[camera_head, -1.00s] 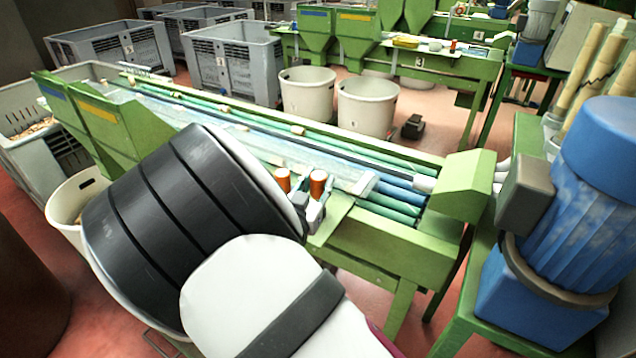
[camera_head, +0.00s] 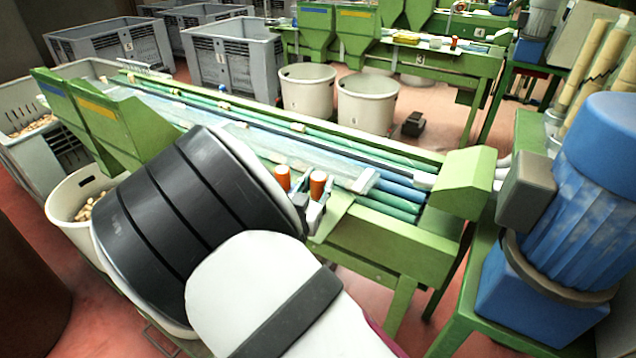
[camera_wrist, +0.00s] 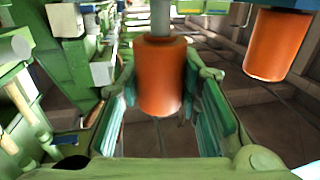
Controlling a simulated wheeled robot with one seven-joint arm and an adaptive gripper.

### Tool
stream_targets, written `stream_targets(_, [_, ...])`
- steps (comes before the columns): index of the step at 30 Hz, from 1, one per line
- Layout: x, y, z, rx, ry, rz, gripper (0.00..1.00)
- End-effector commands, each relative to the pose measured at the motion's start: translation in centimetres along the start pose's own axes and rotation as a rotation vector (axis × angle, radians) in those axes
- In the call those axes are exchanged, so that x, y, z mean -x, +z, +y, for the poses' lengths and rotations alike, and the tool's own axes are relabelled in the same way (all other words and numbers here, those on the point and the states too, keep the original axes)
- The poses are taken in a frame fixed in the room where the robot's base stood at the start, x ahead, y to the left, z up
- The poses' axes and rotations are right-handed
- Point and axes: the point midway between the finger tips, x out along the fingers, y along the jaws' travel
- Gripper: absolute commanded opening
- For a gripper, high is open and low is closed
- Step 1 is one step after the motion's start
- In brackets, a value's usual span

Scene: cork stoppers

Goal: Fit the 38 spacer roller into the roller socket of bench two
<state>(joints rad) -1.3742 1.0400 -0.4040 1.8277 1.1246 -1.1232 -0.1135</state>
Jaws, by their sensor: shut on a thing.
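Two orange rollers show near my gripper (camera_head: 316,208) at the near green bench (camera_head: 380,240). In the wrist view my gripper (camera_wrist: 163,95) has its teal-padded fingers on either side of one orange roller (camera_wrist: 160,78), shut on it; a grey shaft rises at its far end. In the head view this seems to be the right-hand roller (camera_head: 318,184). The second orange roller (camera_wrist: 276,45) stands apart to the right in the wrist view; in the head view it seems to be the left one (camera_head: 283,177). No size marking is readable. I cannot make out the roller socket.
The near bench carries long blue and green rollers (camera_head: 400,190). A large blue motor (camera_head: 540,240) stands close at right. White tubs (camera_head: 367,105) and a dark pedal-like block (camera_head: 413,125) are on the floor behind. A far bench is marked 3 (camera_head: 450,65).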

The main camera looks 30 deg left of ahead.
Motion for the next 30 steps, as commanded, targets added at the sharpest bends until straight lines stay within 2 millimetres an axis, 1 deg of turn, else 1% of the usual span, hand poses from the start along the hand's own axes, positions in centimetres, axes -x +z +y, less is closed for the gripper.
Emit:
stream_targets(14, [0.0,0.01,0.0,0.0,0.0,0.0,0.02])
stream_targets(30, [-0.02,0.69,-0.01,0.0,0.0,0.001,0.02])
